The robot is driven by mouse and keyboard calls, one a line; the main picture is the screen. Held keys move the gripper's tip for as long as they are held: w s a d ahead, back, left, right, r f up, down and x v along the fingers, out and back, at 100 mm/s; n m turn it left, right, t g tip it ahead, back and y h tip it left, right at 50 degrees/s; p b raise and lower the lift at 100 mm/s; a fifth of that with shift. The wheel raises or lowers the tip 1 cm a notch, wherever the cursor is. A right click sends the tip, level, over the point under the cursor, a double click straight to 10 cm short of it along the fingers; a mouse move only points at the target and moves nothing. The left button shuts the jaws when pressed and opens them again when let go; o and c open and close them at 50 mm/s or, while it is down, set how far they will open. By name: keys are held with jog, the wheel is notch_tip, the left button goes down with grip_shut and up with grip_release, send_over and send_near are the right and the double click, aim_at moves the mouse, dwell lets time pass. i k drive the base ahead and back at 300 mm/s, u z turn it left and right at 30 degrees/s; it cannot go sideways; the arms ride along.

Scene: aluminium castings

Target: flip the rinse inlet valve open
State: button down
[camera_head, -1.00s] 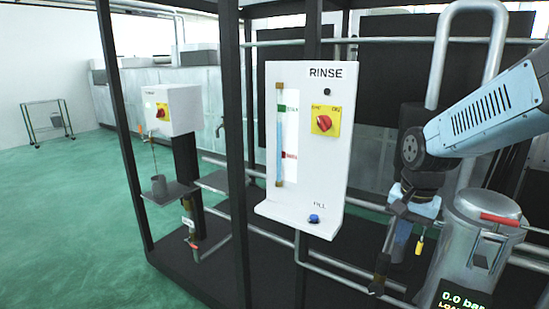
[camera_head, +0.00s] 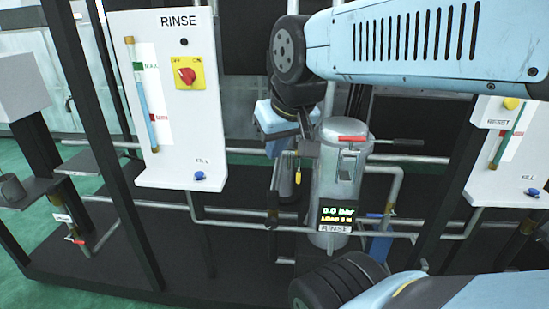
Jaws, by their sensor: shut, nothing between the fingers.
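A grey canister (camera_head: 338,185) labelled RINSE stands at the centre of the head view, its display (camera_head: 337,215) reading 0.0 bar. A red handle (camera_head: 352,139) lies across its lid. A small blue lever (camera_head: 376,215) sits on the pipework just right of the display. A yellow tag or padlock (camera_head: 297,174) hangs left of the canister. No label that I can read marks the inlet valve. My gripper (camera_head: 272,216) appears small and dark, pointing down left of the canister beside the pipes. It looks shut and empty, apart from the blue lever.
The white RINSE panel (camera_head: 168,120) with a red rotary switch (camera_head: 187,76) stands at left. Another white panel (camera_head: 505,150) with a RESET button is at right. Dark frame posts (camera_head: 115,180) and grey pipes (camera_head: 230,229) cross the area. My upper arm spans the top right.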

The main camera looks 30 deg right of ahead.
aim_at(381, 215)
jog(key=u, duration=1.5)
jog(key=i, duration=0.1)
jog(key=z, duration=2.95)
jog(key=k, duration=0.9)
jog(key=z, duration=0.2)
jog(key=i, duration=0.9)
jog(key=u, duration=0.05)
